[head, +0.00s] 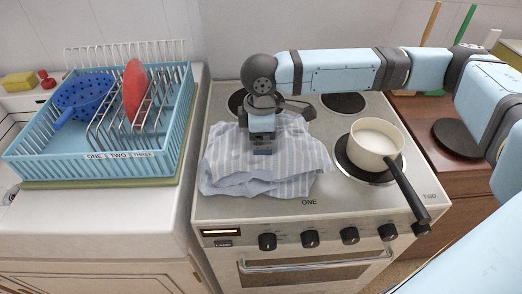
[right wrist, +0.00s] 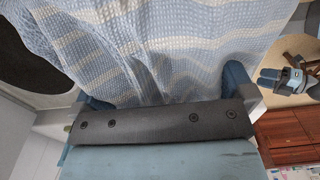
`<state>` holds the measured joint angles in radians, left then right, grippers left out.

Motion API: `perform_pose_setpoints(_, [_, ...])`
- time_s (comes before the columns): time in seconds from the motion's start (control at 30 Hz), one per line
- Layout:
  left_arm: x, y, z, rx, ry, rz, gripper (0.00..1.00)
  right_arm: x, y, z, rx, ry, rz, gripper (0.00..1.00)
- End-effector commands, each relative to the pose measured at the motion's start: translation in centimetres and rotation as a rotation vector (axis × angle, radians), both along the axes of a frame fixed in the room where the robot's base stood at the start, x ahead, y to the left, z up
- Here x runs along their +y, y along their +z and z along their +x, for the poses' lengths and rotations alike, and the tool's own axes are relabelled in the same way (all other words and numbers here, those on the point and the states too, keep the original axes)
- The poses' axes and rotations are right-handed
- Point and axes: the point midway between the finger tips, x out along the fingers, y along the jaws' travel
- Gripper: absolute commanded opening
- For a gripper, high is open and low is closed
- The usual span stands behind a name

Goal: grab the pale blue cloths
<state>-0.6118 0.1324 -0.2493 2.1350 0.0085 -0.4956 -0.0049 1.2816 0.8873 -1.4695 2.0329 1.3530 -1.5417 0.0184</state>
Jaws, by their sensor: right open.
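A pale blue cloth with white stripes (head: 262,160) lies rumpled on the stove top at its front left. I cannot tell whether it is one cloth or more. My right gripper (head: 262,150) points down onto the cloth's middle and hides part of it. In the right wrist view the cloth (right wrist: 165,50) fills the space beyond and between my right gripper's (right wrist: 168,92) two spread blue fingers. The gripper is open; whether the fingertips touch the cloth is unclear. My left gripper is not in the head view.
A cream saucepan (head: 377,143) stands on the right burner, its black handle reaching past the stove's front edge. A blue dish rack (head: 100,165) with a blue colander (head: 84,95) and red plate (head: 134,88) stands on the left counter. A brown wooden cabinet (head: 455,180) is at right.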

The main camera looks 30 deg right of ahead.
Motion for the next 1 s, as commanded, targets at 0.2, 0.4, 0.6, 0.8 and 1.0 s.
perform_pose_setpoints(0.2, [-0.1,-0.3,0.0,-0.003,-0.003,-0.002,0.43,0.0,-2.2,0.0,0.0,0.0,0.0,1.0])
perform_pose_setpoints(0.4, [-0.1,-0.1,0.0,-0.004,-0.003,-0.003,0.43,0.0,-2.2,0.0,0.0,0.0,0.001,1.0])
perform_pose_setpoints(0.6, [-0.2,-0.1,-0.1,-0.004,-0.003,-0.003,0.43,0.0,-2.2,0.0,0.0,0.0,0.001,0.59])
perform_pose_setpoints(0.8, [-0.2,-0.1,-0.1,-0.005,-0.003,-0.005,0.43,0.0,-2.1,0.0,-0.001,0.0,0.0,0.52])
perform_pose_setpoints(1.0, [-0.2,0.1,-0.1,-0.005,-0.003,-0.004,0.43,0.0,-1.6,0.0,-0.001,0.0,0.0,0.52])
